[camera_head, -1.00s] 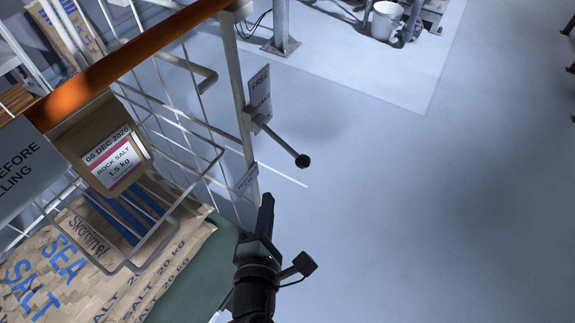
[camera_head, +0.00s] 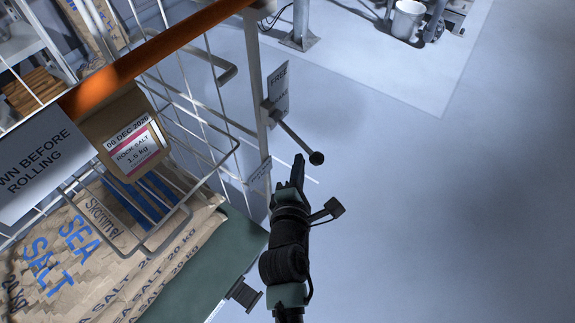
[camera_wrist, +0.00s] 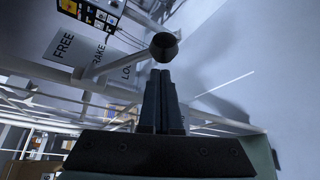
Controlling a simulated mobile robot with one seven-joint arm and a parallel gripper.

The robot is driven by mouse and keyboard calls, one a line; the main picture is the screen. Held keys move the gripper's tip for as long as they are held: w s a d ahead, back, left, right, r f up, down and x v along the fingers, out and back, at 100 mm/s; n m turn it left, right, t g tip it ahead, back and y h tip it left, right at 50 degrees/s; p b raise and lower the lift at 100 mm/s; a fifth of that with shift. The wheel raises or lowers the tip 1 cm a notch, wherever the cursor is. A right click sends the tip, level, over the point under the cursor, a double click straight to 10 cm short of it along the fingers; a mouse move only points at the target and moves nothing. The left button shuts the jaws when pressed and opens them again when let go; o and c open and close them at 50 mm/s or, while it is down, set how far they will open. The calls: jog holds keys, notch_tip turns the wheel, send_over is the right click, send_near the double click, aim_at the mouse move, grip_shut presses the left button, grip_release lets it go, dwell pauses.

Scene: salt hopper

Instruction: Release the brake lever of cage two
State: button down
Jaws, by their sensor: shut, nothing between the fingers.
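The brake lever (camera_head: 297,136) is a thin grey rod with a round black knob (camera_head: 317,158). It sticks out from the corner post of a wire cage (camera_head: 258,75), angled down to the right, below a plate (camera_head: 279,88) reading FREE at its top. In the wrist view the plate (camera_wrist: 92,52) reads FREE, BRAKE and LOCK, partly hidden. My gripper (camera_head: 298,158) is shut and empty, its tips just left of the knob in the head view. In the wrist view the knob (camera_wrist: 164,46) appears just beyond my fingertips (camera_wrist: 160,74); contact is unclear. No cage number is readable.
A green base (camera_head: 215,265) lies beside my arm. A white bucket (camera_head: 408,20) stands at the back. The floor to the right is clear.

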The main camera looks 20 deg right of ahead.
jog(key=shift+s+d+r, duration=0.15)
jog(key=shift+s+d, duration=0.1)
jog(key=shift+d, duration=0.1)
jog(key=shift+r+p, duration=0.2)
jog(key=shift+p, duration=0.2)
jog(key=shift+s+r+p, duration=0.15)
jog(key=shift+p, duration=0.45)
